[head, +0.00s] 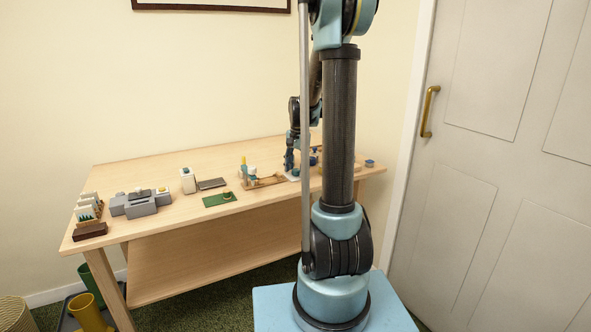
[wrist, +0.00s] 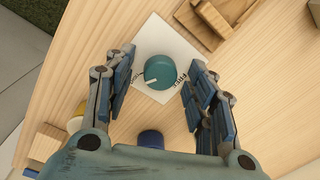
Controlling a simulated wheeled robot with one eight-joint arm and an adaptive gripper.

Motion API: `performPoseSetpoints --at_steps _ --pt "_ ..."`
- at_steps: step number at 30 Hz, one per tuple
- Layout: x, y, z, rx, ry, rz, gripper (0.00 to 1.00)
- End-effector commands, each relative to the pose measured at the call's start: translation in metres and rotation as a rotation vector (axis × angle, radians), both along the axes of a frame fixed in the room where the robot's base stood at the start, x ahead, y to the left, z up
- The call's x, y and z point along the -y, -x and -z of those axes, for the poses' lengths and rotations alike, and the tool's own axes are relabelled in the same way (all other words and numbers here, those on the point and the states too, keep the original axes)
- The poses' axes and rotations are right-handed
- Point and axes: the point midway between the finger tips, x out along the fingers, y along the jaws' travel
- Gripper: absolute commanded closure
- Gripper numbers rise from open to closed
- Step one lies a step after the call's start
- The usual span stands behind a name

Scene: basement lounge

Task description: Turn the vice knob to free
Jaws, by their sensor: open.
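The teal round knob (wrist: 160,71) sits on a white card (wrist: 168,42) on the wooden table, seen in the wrist view. A white pointer mark on the knob faces its lower left side. Dark lettering on the card, apparently "FREE", lies at the knob's lower right. My gripper (wrist: 163,70) is open, one blue finger on each side of the knob with gaps between. In the head view my gripper (head: 291,160) is low over the table at the card (head: 292,178); the knob cannot be made out there.
A wooden piece (wrist: 222,18) lies beside the card. A blue cylinder (wrist: 151,138) stands near the knob, partly hidden by my gripper. In the head view a grey block device (head: 140,203), a green board (head: 219,199) and a white box (head: 187,181) stand on the table's left part.

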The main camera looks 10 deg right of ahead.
Motion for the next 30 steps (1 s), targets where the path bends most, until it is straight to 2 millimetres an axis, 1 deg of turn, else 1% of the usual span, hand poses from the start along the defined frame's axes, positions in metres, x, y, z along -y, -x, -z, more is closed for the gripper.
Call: performPoseSetpoints --at_steps 5,6,7,8,9,11,12,14,15,23,30 --pt "0.0001 -0.0001 -0.0001 0.0 0.0 0.0 0.49" --pt "0.0001 0.0 -0.0001 0.0 0.0 0.0 0.54" --pt "0.0002 -0.0001 -0.0001 0.0 0.0 0.0 0.61" --pt "0.0002 -0.0001 -0.0002 0.0 0.0 0.0 0.68" --pt "0.0002 -0.0001 -0.0002 0.0 0.0 0.0 0.77" --pt "0.0002 -0.0001 -0.0002 0.0 0.0 0.0 0.9" --pt "0.0002 -0.0001 -0.0002 0.0 0.0 0.001 0.94" --pt "0.0003 -0.0001 -0.0003 0.0 0.0 0.001 0.94" --pt "-0.003 -0.0001 -0.0002 0.0 0.0 -0.001 0.94" --pt "0.0002 -0.0001 -0.0003 -0.001 -0.002 -0.034 0.94" --pt "0.0009 -0.0003 -0.0004 0.0 -0.001 -0.166 0.94"
